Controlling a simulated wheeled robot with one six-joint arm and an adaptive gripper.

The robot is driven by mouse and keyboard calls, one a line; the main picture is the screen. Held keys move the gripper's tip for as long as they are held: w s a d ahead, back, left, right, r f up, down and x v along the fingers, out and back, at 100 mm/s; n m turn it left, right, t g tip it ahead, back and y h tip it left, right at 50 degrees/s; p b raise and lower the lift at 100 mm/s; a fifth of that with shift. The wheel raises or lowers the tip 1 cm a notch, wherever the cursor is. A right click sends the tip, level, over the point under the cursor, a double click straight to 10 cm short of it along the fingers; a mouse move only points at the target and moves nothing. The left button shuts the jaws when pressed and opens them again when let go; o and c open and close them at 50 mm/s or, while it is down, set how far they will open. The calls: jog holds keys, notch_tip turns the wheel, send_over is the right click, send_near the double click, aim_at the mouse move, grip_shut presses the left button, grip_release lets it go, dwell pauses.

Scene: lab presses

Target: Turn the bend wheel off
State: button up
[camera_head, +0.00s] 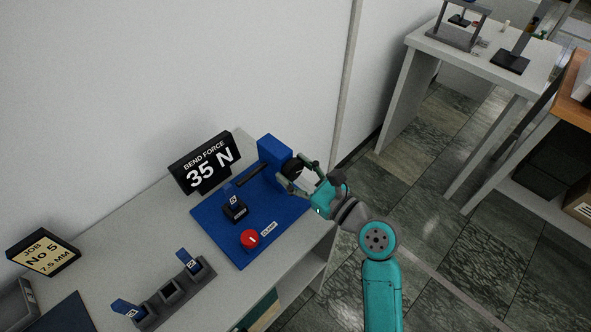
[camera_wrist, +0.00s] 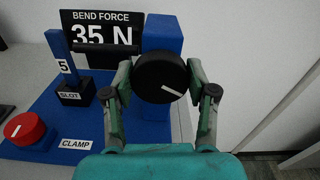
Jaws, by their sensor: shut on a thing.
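The bend wheel is a round black knob (camera_wrist: 160,78) with a white pointer line on its face, mounted on a blue block (camera_wrist: 163,34). The pointer slants down to the right in the wrist view. My gripper (camera_wrist: 160,85) has one finger on each side of the wheel and is shut on it. In the head view my gripper (camera_head: 296,182) reaches the blue block (camera_head: 274,158) from the right, and the wheel (camera_head: 291,167) is partly hidden. The black display (camera_head: 206,163) reads "BEND FORCE 35 N" and it also shows in the wrist view (camera_wrist: 100,33).
A red clamp knob (camera_head: 250,239) and a slot holder (camera_head: 235,210) with a blue piece marked 5 stand on the blue base (camera_head: 222,235). A rack (camera_head: 172,291) with blue pieces and a job sign (camera_head: 43,252) are at the left. The wall is close behind.

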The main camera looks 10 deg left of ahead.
jog(key=n, duration=0.5)
jog(key=shift+s+n, duration=0.1)
jog(key=shift+n, duration=0.2)
jog(key=n, duration=0.6)
jog(key=shift+a+f, duration=0.1)
jog(key=n, duration=0.5)
jog(key=shift+f+n, duration=0.1)
jog(key=shift+n, duration=0.3)
jog(key=n, duration=0.5)
jog(key=shift+f+n, duration=0.1)
jog(key=shift+n, duration=0.3)
jog(key=o, duration=1.2)
jog(key=shift+c, duration=0.2)
jog(key=v, duration=1.2)
